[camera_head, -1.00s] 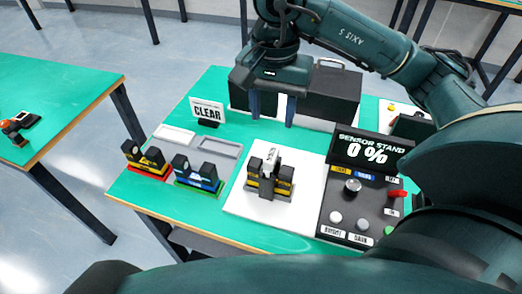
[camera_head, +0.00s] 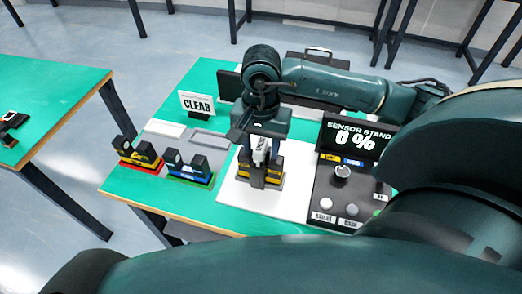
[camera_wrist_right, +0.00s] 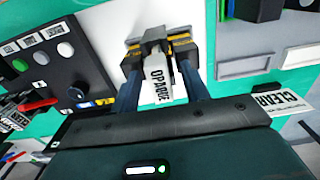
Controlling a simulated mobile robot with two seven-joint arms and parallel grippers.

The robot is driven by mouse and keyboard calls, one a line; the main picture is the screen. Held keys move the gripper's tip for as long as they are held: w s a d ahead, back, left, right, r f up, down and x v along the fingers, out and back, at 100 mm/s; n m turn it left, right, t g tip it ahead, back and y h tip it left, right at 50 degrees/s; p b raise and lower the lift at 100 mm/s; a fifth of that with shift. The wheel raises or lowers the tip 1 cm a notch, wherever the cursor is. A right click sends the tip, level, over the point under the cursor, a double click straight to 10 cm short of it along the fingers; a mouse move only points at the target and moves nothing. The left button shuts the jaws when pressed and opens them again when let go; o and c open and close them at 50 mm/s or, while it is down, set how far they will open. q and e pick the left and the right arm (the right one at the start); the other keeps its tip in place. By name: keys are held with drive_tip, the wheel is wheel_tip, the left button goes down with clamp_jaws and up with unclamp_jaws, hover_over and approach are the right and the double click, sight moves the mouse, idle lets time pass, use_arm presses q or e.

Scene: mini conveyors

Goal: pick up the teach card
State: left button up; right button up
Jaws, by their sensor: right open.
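A white card marked OPAQUE (camera_wrist_right: 160,84) stands in the slot of a black-and-yellow fork sensor (camera_wrist_right: 183,47) on the white mat. In the head view the card's light top (camera_head: 262,146) shows under my right gripper, in front of that sensor (camera_head: 274,178). My right gripper (camera_head: 262,158) is over the card, fingers pointing down. In the right wrist view its two blue-grey fingers (camera_wrist_right: 161,72) are open, one on each side of the card; whether either touches it I cannot tell. Another card, marked CLEAR (camera_head: 197,104), stands at the back left. My left gripper is not in view.
Two fork sensors, on red (camera_head: 139,158) and blue-green (camera_head: 188,170) bases, stand left. Empty shallow trays (camera_head: 208,139) lie behind them. A dark case (camera_head: 318,60) is at the back.

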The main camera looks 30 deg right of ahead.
drive_tip(key=shift+c, duration=0.5)
clamp_jaws()
